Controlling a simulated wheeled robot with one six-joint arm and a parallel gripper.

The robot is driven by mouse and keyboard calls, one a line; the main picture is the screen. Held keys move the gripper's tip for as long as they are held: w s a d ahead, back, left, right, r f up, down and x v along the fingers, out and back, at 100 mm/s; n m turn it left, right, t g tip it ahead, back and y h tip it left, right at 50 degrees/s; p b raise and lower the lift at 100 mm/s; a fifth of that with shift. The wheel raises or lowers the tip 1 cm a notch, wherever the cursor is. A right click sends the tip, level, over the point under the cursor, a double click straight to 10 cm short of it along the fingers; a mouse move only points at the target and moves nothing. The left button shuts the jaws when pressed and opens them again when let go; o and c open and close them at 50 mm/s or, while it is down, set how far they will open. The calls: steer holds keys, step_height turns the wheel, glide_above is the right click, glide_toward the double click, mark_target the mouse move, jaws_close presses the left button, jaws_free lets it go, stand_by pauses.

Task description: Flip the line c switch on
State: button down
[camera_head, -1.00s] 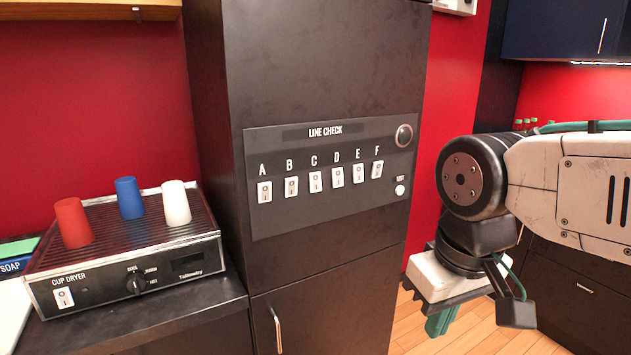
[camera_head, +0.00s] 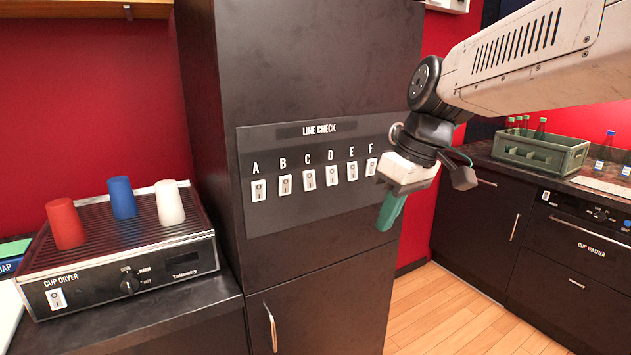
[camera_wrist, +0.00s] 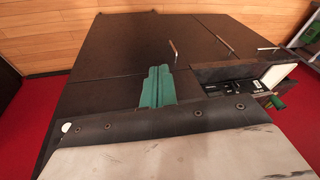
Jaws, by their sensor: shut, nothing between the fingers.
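The line C switch (camera_head: 309,180) is a small white rocker under the letter C on the dark line check panel (camera_head: 290,216). It sits third from the left in a row of several similar switches, A to F. Its on or off position is too small to tell. My gripper (camera_head: 389,212), with green fingers, is in front of the panel's right end, to the right of the F switch and apart from switch C. The fingers are shut and empty. In the wrist view the green fingers (camera_wrist: 157,86) show together; the switches do not show clearly there.
A cup dryer (camera_head: 100,285) with a red, a blue and a white cup stands on the counter at left. A green bottle crate (camera_head: 540,155) stands on the right counter. The space before switches A to E is clear.

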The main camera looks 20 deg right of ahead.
mark_target(319, 180)
steer(key=w+r+n+t+y, duration=0.2)
steer(key=w+r+n, duration=0.6)
steer(key=n, duration=0.6)
steer(key=shift+w+r+t, duration=0.3)
steer(key=shift+w+r, duration=0.1)
steer(key=shift+w, duration=0.8)
steer(key=shift+a, duration=0.1)
steer(key=x, duration=0.4)
steer(key=w+x, duration=0.1)
steer(key=x, duration=0.3)
steer(key=w+r+x, duration=0.1)
steer(key=x, duration=0.3)
steer(key=shift+w+r, duration=0.1)
steer(key=shift+w, duration=0.1)
steer(key=shift+w+a, duration=0.1)
steer(key=shift+w, duration=0.3)
